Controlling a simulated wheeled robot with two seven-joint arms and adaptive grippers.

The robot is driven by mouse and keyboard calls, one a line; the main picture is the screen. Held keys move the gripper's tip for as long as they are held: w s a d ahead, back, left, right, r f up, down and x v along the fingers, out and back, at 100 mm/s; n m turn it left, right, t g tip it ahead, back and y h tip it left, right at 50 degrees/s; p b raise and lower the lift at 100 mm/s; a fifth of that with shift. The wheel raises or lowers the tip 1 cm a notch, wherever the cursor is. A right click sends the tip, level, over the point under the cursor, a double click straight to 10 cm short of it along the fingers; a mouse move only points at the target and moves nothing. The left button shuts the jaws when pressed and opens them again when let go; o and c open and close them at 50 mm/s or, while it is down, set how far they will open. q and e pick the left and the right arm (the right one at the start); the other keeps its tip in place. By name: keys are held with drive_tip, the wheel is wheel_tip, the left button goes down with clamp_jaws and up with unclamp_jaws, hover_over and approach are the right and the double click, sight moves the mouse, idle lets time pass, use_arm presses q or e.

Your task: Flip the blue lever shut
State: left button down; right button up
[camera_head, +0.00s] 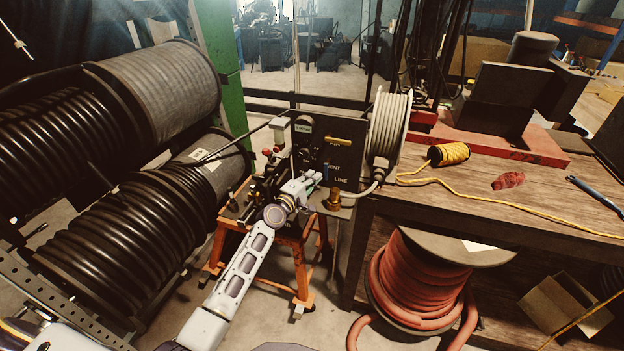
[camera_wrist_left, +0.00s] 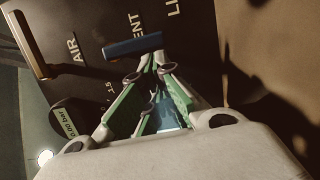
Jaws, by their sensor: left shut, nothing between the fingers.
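The blue lever (camera_wrist_left: 133,46) sits on the black panel (camera_head: 352,165), over the lettering "ENT", in the left wrist view. In that view it lies crosswise just beyond my left fingertips. In the head view the lever is small and mostly hidden by my gripper. My left gripper (camera_head: 314,178) is in front of the panel, its green-lined fingers closed at the tips and empty. In the left wrist view the fingertips (camera_wrist_left: 153,62) are at or very near the lever's right half; I cannot tell whether they touch it.
A yellow lever (camera_head: 347,141) is higher on the panel, near "AIR". The wooden bench (camera_head: 470,200) is right; large black hose reels (camera_head: 130,235) crowd the left.

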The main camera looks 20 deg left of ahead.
drive_tip(key=shift+d+f, duration=0.2)
drive_tip(key=shift+d, duration=0.15)
use_arm(q)
drive_tip(key=shift+d+f+b, duration=0.1)
drive_tip(key=shift+b, duration=0.2)
use_arm(e)
drive_tip(key=shift+w+a+f, duration=0.1)
drive_tip(key=shift+w+a, duration=0.05)
drive_tip(key=shift+a, duration=0.05)
